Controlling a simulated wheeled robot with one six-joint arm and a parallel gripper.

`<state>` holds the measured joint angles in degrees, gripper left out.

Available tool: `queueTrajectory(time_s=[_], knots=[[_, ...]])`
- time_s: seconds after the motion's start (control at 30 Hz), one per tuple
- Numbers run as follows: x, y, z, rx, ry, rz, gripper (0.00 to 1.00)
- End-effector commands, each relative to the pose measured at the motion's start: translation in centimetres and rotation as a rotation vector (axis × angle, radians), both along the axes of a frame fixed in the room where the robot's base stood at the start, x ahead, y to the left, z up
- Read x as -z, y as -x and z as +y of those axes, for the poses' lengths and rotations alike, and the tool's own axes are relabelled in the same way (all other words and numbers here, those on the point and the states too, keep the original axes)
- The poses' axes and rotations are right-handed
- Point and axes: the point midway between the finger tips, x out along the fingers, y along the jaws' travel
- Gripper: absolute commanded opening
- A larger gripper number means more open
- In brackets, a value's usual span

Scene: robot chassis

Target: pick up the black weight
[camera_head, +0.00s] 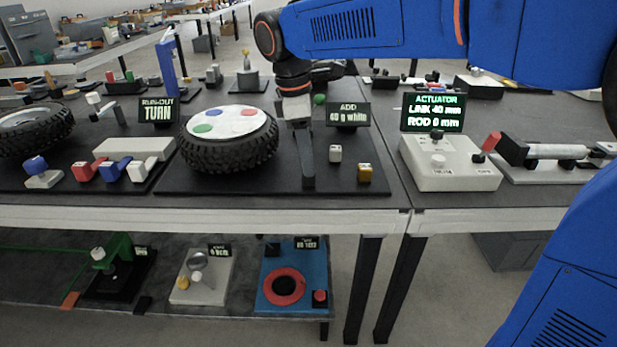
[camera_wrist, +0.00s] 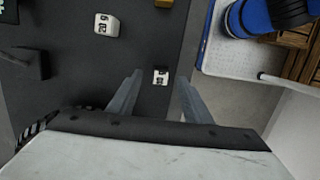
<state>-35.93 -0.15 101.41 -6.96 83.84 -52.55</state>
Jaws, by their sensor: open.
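The black weight (camera_wrist: 160,79) is a small dark block with a pale marked label on top. In the wrist view it stands on the dark mat close to the mat's edge, in the gap between my fingertips. My gripper (camera_wrist: 154,84) is open, with one finger on each side of it and nothing held. Contact and height above the mat cannot be told. In the head view my gripper (camera_head: 308,182) points down at the mat, right of the wheel, and I cannot make out the black weight there.
A white weight (camera_head: 335,153) and a gold weight (camera_head: 365,173) stand right of my gripper. The wheel (camera_head: 230,157) with coloured dots stands close on the left. A sign (camera_head: 348,114) reads "ADD 40 g white". A white actuator box (camera_head: 450,165) stands farther right.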

Motion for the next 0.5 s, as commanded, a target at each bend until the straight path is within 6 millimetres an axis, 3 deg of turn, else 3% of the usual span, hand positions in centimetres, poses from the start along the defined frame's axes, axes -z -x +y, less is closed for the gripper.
queueTrajectory(time_s=[0.23, 0.5], knots=[[3.4, 0.2, -0.2, 0.000, 0.002, 0.002, 0.45], [4.3, 0.2, -0.3, 0.000, 0.000, 0.001, 0.45]])
